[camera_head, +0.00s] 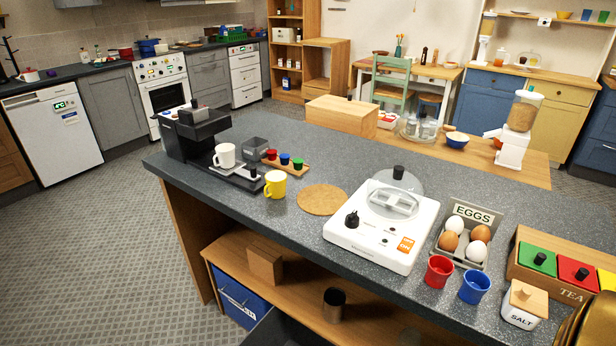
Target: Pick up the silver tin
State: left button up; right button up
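A small metallic cylinder (334,304), which looks like the silver tin, stands upright on the wooden shelf (285,289) below the worktop. It is in shade and looks dark and brownish, with a dark top. I cannot tell if it is open or lidded. No other clear silver tin shows. Neither of my grippers is in view.
The grey speckled worktop (340,153) overhangs the shelf. A wooden block (265,265) and a blue bin (242,302) are left of the cylinder. Above are a white appliance (378,228), egg box (460,262), red cup (438,271), blue cup (474,287) and salt box (523,305).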

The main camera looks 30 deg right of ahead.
aim_at(334, 298)
jog(key=z, duration=1.25)
